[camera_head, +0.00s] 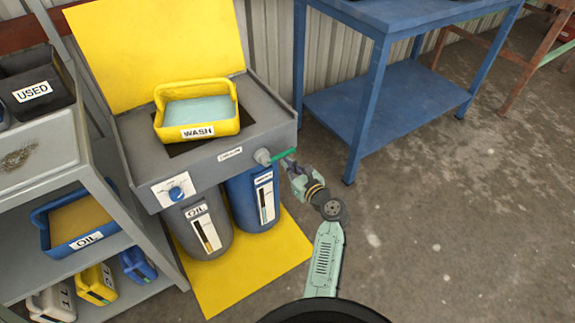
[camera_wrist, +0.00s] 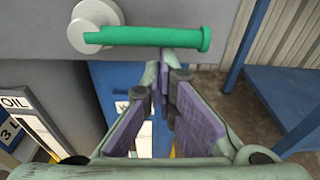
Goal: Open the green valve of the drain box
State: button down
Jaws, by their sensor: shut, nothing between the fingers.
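The drain box (camera_head: 225,148) is a dark grey housing with a yellow tray labelled WASH (camera_head: 197,110) on top. Its green valve handle (camera_head: 283,154) sticks out sideways to the right from a round grey hub (camera_head: 262,157) at the front right. In the wrist view the green handle (camera_wrist: 150,37) lies level across the top, with the hub (camera_wrist: 97,22) at its left end. My gripper (camera_wrist: 166,62) is shut and empty, its fingertips just below the handle in the picture. I cannot tell whether they touch it. The head view shows my gripper (camera_head: 287,163) close to the handle.
A grey OIL drum (camera_head: 200,225) and a blue drum (camera_head: 255,200) stand under the box on a yellow mat (camera_head: 285,255). A blue table (camera_head: 385,100) stands at the back right. A shelf (camera_head: 120,215) with trays and cans is on the left. The floor at right is clear.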

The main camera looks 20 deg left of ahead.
aim_at(287, 151)
jog(key=shift+w+r+n, duration=0.1)
jog(key=shift+r+n, duration=0.25)
jog(key=shift+n, duration=0.15)
jog(key=r+n, duration=0.2)
jog(key=n, duration=0.1)
jog(key=r+n+t+b, duration=0.1)
jog(key=r+n, duration=0.1)
jog(key=n, duration=0.1)
jog(key=r+n+t+b, duration=0.1)
jog(key=n, duration=0.2)
jog(key=shift+s+a+r+h, duration=0.15)
jog(key=shift+s+r+h, duration=0.15)
jog(key=shift+r+h, duration=0.1)
jog(key=r+n, duration=0.1)
jog(key=s+a+n+b, duration=0.1)
jog(key=n, duration=0.1)
jog(key=s+r+n+b, duration=0.1)
jog(key=n, duration=0.1)
jog(key=shift+a+r+t, duration=0.3)
jog(key=shift+t, duration=0.1)
dwell(0.5)
